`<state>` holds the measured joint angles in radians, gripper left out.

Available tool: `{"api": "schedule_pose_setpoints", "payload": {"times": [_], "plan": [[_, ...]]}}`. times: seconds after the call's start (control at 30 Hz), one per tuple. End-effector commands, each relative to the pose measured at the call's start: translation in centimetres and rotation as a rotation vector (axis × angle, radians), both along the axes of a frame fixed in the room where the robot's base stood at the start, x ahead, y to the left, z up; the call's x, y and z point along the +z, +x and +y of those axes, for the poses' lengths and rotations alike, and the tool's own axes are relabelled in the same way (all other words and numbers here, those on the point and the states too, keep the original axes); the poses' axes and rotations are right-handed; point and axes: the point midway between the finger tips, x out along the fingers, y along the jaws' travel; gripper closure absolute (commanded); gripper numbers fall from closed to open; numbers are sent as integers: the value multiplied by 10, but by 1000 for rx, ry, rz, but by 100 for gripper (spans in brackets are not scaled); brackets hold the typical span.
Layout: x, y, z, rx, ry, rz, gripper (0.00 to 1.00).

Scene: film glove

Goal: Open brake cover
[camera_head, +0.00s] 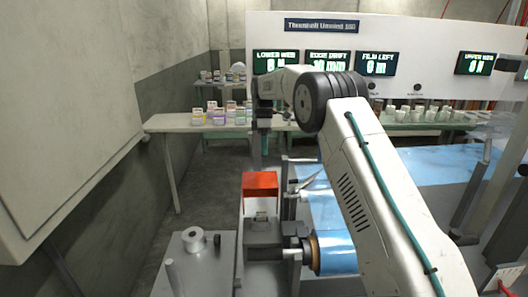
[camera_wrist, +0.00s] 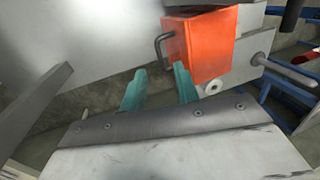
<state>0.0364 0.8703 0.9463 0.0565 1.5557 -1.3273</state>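The brake cover appears to be the orange-red box (camera_head: 260,183) on a grey machine housing, low in the middle of the head view. In the wrist view the orange cover (camera_wrist: 203,45) is at upper centre, with a dark bar handle (camera_wrist: 160,50) on its left side. Whether the cover is open or shut I cannot tell. My gripper (camera_wrist: 160,88) shows two teal fingers spread apart with nothing between them. The fingers point toward the cover, just below the handle; I see no grip on it. In the head view my fingertips are not clear.
A roller with blue film (camera_head: 335,260) lies just right of the housing. A grey bench with a white spool (camera_head: 193,236) is at left. A table (camera_head: 180,123) with small containers stands behind. A large pale cabinet (camera_head: 60,110) fills the left. A metal rod (camera_wrist: 285,70) sticks out right of the cover.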

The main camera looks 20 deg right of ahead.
Motion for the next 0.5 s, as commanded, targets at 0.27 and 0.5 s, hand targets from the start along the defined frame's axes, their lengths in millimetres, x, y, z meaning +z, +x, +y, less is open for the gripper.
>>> {"api": "schedule_pose_setpoints", "payload": {"times": [0.27,0.5], "plan": [[20,-1,-5,-8,-1,-25,100],[54,-42,-8,-41,81,-144,100]]}}
